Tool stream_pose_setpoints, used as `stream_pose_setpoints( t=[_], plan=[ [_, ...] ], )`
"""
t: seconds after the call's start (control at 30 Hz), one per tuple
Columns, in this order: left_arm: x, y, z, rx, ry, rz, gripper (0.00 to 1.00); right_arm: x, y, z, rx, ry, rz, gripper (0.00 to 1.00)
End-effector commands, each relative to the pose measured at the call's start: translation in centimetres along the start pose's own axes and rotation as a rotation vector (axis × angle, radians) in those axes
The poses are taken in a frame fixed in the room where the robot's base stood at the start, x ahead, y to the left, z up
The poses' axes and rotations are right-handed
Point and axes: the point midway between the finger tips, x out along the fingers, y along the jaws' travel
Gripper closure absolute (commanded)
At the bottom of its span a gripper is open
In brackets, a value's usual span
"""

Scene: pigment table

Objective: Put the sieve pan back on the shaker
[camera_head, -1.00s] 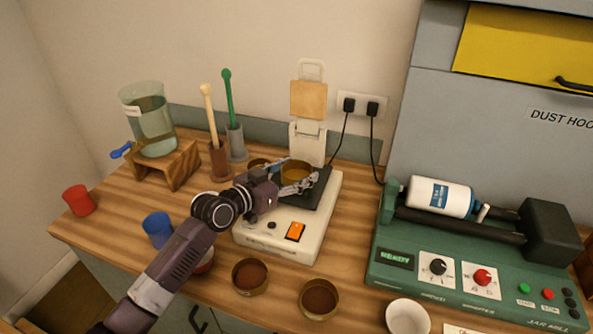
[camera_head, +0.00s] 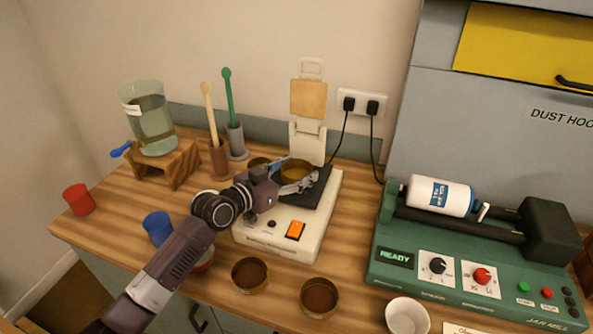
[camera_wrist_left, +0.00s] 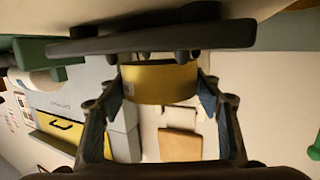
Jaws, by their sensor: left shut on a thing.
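The sieve pan, a round brass-coloured pan (camera_head: 296,172), is at the black plate of the shaker. My left gripper (camera_head: 298,181) is shut on it from the front left. The left wrist view shows the pan (camera_wrist_left: 160,83) between the two fingers, beside the dark shaker plate (camera_wrist_left: 150,40); I cannot tell whether it rests fully on the plate. The shaker (camera_head: 285,232) is a white box with an orange switch, with a raised white clamp (camera_head: 308,142) at its back. My right gripper is not in view.
Two brass pans of dark powder, the left one (camera_head: 250,275) and the right one (camera_head: 319,297), stand in front of the shaker. A blue cup (camera_head: 158,229) is left of my arm. A green jar mill (camera_head: 470,262) stands at right. Tools in holders (camera_head: 236,142) stand behind.

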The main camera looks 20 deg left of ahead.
Motion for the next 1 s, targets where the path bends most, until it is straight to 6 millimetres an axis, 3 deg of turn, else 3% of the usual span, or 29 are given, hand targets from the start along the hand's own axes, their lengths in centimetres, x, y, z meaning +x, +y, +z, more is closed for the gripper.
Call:
stream_pose_setpoints(
  t=[0.53, 1.0],
  plan=[
    [0.1, -0.1, 0.4, 0.002, 0.002, -0.001, 0.68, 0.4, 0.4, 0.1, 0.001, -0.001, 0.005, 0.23],
    [-0.1, 0.0, -0.7, 0.002, 0.002, -0.001, 0.68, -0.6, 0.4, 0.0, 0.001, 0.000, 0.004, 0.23]
  ],
)
